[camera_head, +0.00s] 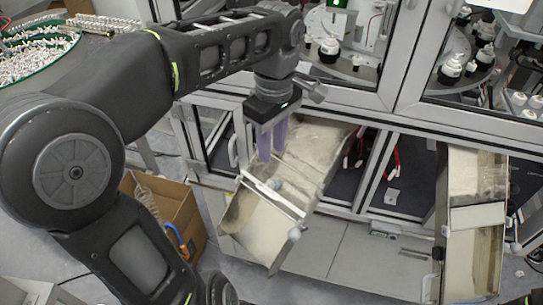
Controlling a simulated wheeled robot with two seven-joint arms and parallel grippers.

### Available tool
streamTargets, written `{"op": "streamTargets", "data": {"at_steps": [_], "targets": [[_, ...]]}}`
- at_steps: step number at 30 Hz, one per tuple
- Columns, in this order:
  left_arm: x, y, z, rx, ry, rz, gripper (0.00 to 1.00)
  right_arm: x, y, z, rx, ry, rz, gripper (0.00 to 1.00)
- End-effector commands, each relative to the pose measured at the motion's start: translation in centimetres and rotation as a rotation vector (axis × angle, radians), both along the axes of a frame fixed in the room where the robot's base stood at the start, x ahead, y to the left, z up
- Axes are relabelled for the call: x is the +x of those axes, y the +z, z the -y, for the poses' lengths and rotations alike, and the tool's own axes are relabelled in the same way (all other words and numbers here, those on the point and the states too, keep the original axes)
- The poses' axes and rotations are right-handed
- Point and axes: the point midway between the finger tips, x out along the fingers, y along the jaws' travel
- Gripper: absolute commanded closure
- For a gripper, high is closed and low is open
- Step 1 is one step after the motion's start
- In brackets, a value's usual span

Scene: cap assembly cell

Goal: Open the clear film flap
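A slanted metal chute (316,150) comes out of the machine's front in the middle of the view. A pale bar (272,196) crosses it, and the lower trough (259,229) lies below the bar. The clear film flap is hard to make out against the chute; I cannot tell its edges or whether it is open. My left gripper (272,157), with two purple fingers, points down at the chute's upper left side, above the bar. The fingers look close together and nothing shows between them. Contact with the chute cannot be told. My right gripper is not in view.
A second chute (474,215) stands at the right. The machine's framed windows and posts rise behind my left gripper. A cardboard box (172,205) sits on the floor at the left. A round bowl of small white parts (40,50) is at the upper left.

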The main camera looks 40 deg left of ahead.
Motion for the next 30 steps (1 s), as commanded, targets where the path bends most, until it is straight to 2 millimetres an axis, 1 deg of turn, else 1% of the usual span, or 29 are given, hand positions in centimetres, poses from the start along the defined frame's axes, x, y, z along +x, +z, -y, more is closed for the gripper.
{"op": "streamTargets", "data": {"at_steps": [1, 2, 9, 15, 27, 30], "targets": [[0.0, 1.4, -0.1, 0.001, 0.004, 0.003, 0.71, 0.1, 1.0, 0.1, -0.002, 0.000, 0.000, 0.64], [0.0, 1.3, -0.2, 0.001, 0.008, 0.004, 0.71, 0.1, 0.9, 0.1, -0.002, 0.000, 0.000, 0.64], [-0.1, 2.7, -0.3, 0.001, 0.009, 0.007, 0.71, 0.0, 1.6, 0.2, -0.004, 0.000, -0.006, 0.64], [0.1, 3.1, -0.1, 0.001, 0.004, 0.002, 0.71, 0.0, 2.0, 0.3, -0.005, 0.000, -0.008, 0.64], [0.1, 3.1, 0.0, 0.000, -0.001, 0.000, 0.71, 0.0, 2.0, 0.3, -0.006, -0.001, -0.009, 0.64], [0.2, 3.0, 0.0, -0.001, -0.002, 0.001, 0.78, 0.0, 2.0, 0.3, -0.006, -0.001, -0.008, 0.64]]}}
